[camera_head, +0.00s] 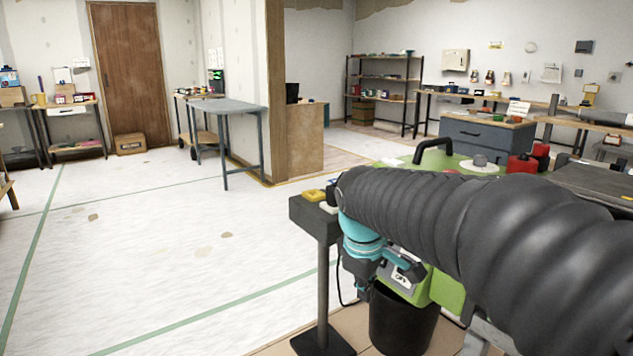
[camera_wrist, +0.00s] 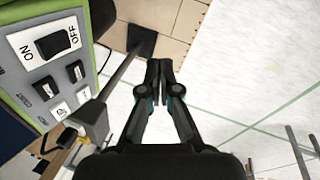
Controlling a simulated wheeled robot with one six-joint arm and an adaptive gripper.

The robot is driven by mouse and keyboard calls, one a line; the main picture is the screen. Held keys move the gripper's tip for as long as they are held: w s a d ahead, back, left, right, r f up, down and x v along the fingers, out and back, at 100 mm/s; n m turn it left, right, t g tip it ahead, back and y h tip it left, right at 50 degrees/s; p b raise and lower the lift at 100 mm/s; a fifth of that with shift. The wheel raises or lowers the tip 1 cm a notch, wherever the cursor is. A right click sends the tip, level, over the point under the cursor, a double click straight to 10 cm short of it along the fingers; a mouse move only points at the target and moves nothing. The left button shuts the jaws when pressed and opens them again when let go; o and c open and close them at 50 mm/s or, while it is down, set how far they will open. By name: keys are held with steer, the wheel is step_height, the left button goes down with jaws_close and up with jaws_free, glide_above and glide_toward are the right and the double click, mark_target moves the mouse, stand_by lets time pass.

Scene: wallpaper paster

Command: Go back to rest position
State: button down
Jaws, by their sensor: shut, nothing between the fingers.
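My gripper (camera_wrist: 159,72) is in the middle of the wrist view, pointing down toward the floor. Its two dark fingers are shut with nothing between them. In the head view my arm, in a black ribbed sleeve, reaches from the right edge toward the middle. The gripper's fingertips are hard to make out there. A green machine (camera_head: 442,290) stands behind and below my arm. In the wrist view its panel (camera_wrist: 45,62) with ON/OFF and other black switches is close on the left of my gripper, apart from it.
A dark stand (camera_head: 327,260) with a small top is just left of my arm. A black bin (camera_head: 402,322) is below it. A grey table (camera_head: 225,105) and a wooden door (camera_head: 130,75) are farther back. The white floor (camera_head: 150,240) at left is clear.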

steer(key=s+d+f+m+t, duration=0.1)
steer(key=s+d+m, duration=0.1)
steer(key=s, duration=0.4)
steer(key=s+d+f+m+t, duration=0.1)
steer(key=s+d+m, duration=0.1)
steer(key=s+m, duration=0.2)
steer(key=s+d+f+m+y, duration=0.1)
steer(key=s+m, duration=0.3)
steer(key=s, duration=0.6)
steer(key=shift+d+f+t, duration=0.15)
steer(key=shift+d+t, duration=0.25)
steer(key=shift+d, duration=0.4)
